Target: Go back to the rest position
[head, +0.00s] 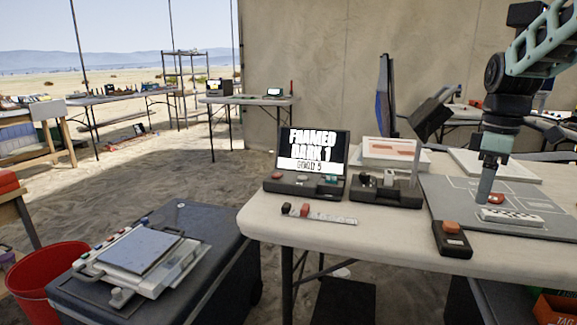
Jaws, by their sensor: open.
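My arm comes in from the upper right in the head view. My gripper (485,196) points straight down over the grey marked mat (460,205) on the table. Its tip is close to a small red piece (496,198) on the mat; I cannot tell whether they touch. The gripper is open, and I see nothing held in it.
The table (300,235) also bears a screen device (312,158), a black holder (385,188), a small ruler (325,217) and a red-topped black box (452,238). A dark case (215,265) and a red bucket (45,275) stand at left. Sandy floor is open behind.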

